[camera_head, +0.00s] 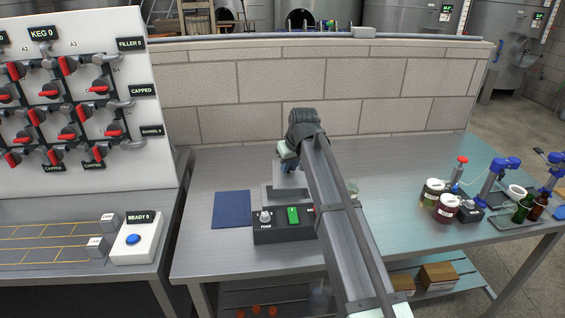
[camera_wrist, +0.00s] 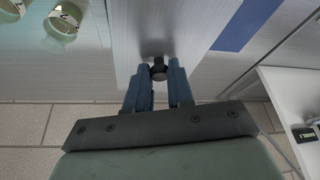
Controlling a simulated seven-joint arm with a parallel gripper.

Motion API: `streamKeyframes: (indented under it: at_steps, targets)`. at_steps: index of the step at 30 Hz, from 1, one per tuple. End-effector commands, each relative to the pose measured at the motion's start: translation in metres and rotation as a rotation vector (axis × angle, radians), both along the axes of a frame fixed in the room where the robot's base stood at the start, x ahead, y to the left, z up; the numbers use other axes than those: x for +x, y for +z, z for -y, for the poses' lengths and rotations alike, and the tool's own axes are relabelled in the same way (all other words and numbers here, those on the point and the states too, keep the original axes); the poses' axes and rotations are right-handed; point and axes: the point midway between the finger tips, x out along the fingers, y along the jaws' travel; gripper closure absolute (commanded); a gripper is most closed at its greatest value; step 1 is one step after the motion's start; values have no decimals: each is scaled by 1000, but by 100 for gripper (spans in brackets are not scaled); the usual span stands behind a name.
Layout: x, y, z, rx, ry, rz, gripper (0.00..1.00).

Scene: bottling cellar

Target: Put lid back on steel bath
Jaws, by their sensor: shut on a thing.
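The steel bath (camera_head: 268,197) stands in the middle of the workbench, behind a dark control box (camera_head: 285,225) with a green switch and a knob. My gripper (camera_head: 289,165) is above the back part of the bath. In the wrist view, my gripper (camera_wrist: 158,80) is shut on the dark knob (camera_wrist: 158,68) of a flat steel lid (camera_wrist: 165,25). In the head view, the lid (camera_head: 290,180) shows just below the fingers, partly hidden by my arm. Part of the bath's front is uncovered. I cannot tell whether the lid touches the bath.
A blue mat (camera_head: 231,209) lies left of the bath. Labelled jars (camera_head: 446,207), a blue-handled press (camera_head: 495,178) and bottles (camera_head: 537,207) stand at the right. A block wall (camera_head: 400,95) closes the back. A ready button box (camera_head: 135,240) is at the left.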

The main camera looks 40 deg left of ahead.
Motion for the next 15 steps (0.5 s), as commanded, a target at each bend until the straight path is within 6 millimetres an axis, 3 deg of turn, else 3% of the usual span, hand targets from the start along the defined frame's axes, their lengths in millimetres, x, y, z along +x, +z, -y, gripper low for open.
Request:
streamKeyframes:
  at_steps: [15]
  targets:
    - [-3,-11,1,0,79,-1,100]
